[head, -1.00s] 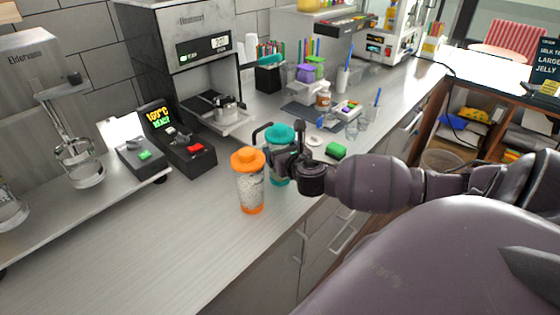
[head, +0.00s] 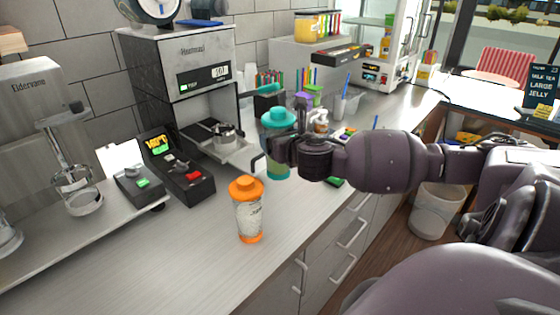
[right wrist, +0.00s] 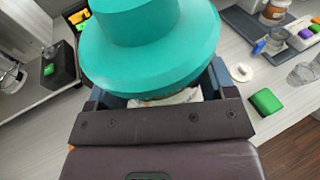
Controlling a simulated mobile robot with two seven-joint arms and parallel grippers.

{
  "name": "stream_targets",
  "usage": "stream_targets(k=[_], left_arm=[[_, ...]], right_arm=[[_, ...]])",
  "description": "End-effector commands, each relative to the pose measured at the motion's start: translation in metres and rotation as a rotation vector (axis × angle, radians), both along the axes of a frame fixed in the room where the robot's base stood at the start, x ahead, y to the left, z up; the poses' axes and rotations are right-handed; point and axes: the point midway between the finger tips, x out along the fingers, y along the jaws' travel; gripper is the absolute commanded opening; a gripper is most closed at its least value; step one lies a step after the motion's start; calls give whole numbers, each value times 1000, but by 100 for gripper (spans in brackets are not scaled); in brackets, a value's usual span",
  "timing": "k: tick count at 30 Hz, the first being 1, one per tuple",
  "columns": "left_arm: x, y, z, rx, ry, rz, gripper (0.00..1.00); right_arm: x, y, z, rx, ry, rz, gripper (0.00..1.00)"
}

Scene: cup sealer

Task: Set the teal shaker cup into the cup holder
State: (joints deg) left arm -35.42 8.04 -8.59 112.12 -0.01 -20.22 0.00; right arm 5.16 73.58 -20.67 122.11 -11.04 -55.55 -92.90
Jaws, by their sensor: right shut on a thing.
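The teal shaker cup (head: 279,118) is upright in my right gripper (head: 272,152), above the counter and behind the orange-lidded shaker. The gripper is shut on its body. In the right wrist view its teal lid (right wrist: 150,40) fills the upper middle, hiding most of the body and the fingers (right wrist: 155,95). A silver ring-shaped holder (head: 224,133) sits in the bay of the middle machine; another ring (head: 83,202) hangs on the machine at far left. I cannot tell which is the cup holder. My left gripper is not in view.
An orange-lidded shaker (head: 248,215) stands on the counter in front. Bottles and containers stand behind. The front left counter (head: 150,250) is clear.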

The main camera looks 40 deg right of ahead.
Motion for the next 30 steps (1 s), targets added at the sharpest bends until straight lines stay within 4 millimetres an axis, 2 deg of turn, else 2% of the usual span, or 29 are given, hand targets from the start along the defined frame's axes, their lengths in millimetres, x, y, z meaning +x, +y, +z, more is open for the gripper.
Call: stream_targets(k=[1, 3, 9, 15, 23, 30], left_arm=[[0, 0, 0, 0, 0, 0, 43], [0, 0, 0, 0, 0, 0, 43], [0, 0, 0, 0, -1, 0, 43], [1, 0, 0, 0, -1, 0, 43], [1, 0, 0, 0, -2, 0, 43], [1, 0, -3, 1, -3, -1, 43]], right_arm=[[1, 0, 15, -5, -7, 1, 38], [1, 0, 29, -5, -7, 2, 38], [1, 0, 59, -4, -5, 0, 38], [0, 0, 72, -2, -3, -1, 38], [1, 1, 76, -1, -5, 1, 38], [13, 15, 100, -1, -9, 25, 38]])
